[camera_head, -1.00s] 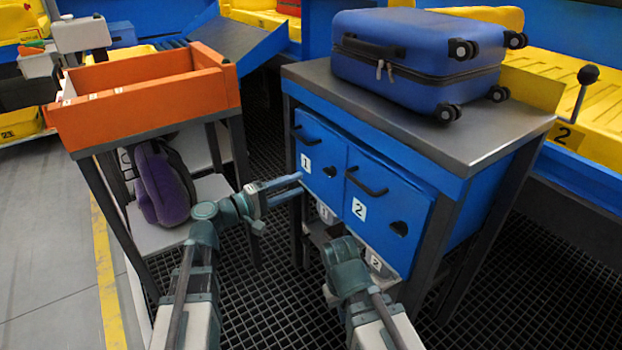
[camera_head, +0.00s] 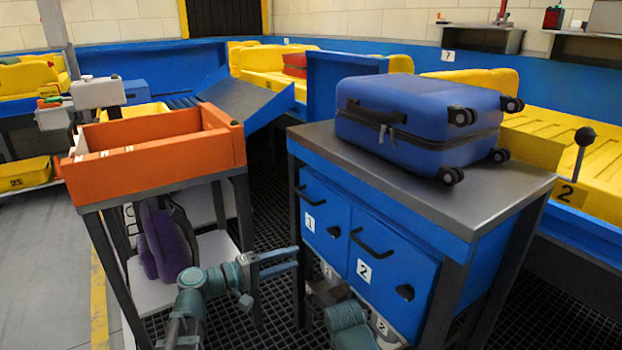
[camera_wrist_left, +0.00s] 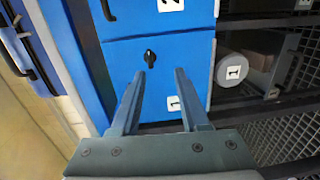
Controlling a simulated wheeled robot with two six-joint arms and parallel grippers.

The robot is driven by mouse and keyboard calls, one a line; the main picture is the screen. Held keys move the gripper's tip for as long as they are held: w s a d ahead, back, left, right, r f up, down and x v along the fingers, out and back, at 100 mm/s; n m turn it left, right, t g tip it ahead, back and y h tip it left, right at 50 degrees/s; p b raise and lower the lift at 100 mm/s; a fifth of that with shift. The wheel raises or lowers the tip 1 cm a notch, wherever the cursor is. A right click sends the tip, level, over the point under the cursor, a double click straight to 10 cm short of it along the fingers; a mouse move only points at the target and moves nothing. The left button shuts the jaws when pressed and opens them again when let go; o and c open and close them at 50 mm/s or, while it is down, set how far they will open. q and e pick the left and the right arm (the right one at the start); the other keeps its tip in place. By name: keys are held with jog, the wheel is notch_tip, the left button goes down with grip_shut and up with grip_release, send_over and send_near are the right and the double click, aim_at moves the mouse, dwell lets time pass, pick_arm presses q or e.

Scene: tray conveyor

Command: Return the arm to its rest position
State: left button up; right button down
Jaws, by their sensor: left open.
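My left gripper (camera_head: 296,259) is open and empty, in front of the lower left of the blue cabinet. In the left wrist view its two fingers (camera_wrist_left: 160,76) stand apart before the blue door 1 (camera_wrist_left: 130,58), with a black lock between the fingertips. The cabinet's door 1 (camera_head: 322,197) and door 2 (camera_head: 393,283) both look shut. My right arm's wrist shows at the bottom of the head view, in front of the cabinet; its fingers cannot be made out.
A blue suitcase (camera_head: 425,118) lies on the cabinet's grey top (camera_head: 330,143). An orange bin (camera_head: 160,166) sits on a stand at left, with a purple bag (camera_head: 168,243) on the shelf below. A black-knobbed lever (camera_head: 582,150) stands at right.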

pick_arm(q)
jog(key=s+d+f+m+g+y+p, duration=0.3)
jog(key=s+d+f+m+g+y, duration=0.25)
jog(key=s+d+f+g, duration=0.35)
jog(key=s+a+f+m+y+p, duration=0.4)
jog(key=s+a+m+y, duration=0.15)
jog(key=s+y, duration=0.45)
notch_tip(320, 180, up, 37)
jog(key=p, duration=3.7)
jog(key=shift+w+n+g, duration=0.3)
jog(key=shift+g, duration=0.1)
jog(key=shift+d, duration=0.1)
